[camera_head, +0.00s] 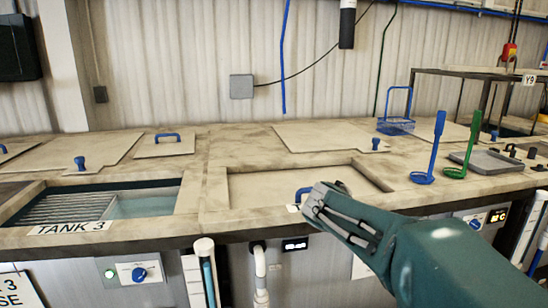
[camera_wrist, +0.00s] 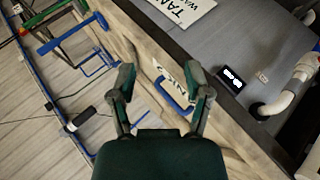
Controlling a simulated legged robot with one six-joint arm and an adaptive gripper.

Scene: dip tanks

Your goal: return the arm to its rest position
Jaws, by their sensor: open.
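My gripper (camera_head: 318,198) is stretched out over the front edge of the middle tank, coming in from the lower right on my teal arm. In the wrist view my gripper (camera_wrist: 162,78) has its two fingers spread wide, with nothing held between them. A blue handle (camera_head: 302,194) shows just left of the fingertips, partly hidden by them. The blue handle (camera_wrist: 172,96) also shows between the fingers in the wrist view, beside a white label. I cannot tell whether a finger touches it.
Tank 3 (camera_head: 150,204) is open at the left. Flat lids with blue handles lie on the bench behind. A blue ladle (camera_head: 430,150), a green ladle (camera_head: 466,150), a blue basket (camera_head: 396,122) and a grey tray (camera_head: 488,162) stand right. A white pipe (camera_head: 261,270) runs below.

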